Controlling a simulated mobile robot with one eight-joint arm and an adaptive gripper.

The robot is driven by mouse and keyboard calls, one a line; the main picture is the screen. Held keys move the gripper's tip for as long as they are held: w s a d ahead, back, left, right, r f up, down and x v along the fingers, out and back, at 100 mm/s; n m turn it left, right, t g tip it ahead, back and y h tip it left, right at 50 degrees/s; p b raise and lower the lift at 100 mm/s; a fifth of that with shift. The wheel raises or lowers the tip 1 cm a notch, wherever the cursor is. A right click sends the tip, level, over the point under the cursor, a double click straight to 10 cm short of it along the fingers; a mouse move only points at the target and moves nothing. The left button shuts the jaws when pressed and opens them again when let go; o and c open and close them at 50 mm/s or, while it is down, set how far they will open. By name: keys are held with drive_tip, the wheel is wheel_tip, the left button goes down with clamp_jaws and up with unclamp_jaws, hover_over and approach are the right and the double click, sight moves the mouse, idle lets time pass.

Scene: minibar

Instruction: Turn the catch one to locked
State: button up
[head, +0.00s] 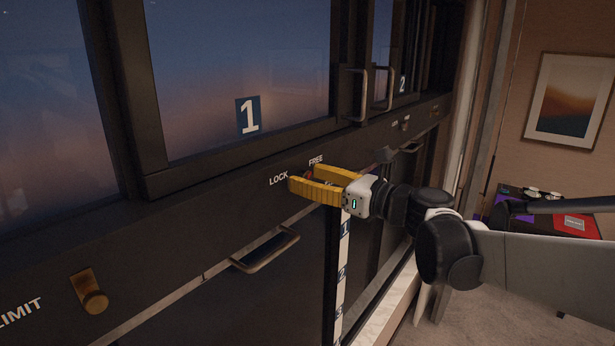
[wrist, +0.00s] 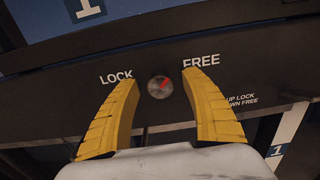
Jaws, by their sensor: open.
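My gripper (head: 299,178) has yellow fingers and is open in front of the rail. In the wrist view my gripper (wrist: 160,79) has one finger on each side of the knob. The head view mostly hides the knob behind the fingers.
Window 1 (head: 240,70) is above, with a handle (head: 357,95) at its right edge. A drawer handle (head: 265,250) sticks out below the rail. A brass knob (head: 92,297) is at lower left. A low table (head: 560,218) and a framed picture (head: 570,100) are at right.

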clamp_jaws()
drive_tip(key=shift+n, duration=0.4)
drive_tip(key=n+b, duration=0.2)
drive_tip(key=n, duration=0.2)
drive_tip(key=shift+s+f, duration=0.1)
drive_tip(key=n+b, duration=0.2)
drive_tip(key=n, duration=0.2)
drive_tip(key=n+b, duration=0.1)
drive_tip(key=n, duration=0.3)
drive_tip(key=shift+s+a+n, duration=0.1)
drive_tip(key=shift+n, duration=0.3)
drive_tip(key=shift+n+b, duration=0.55)
drive_tip(key=shift+n, duration=1.55)
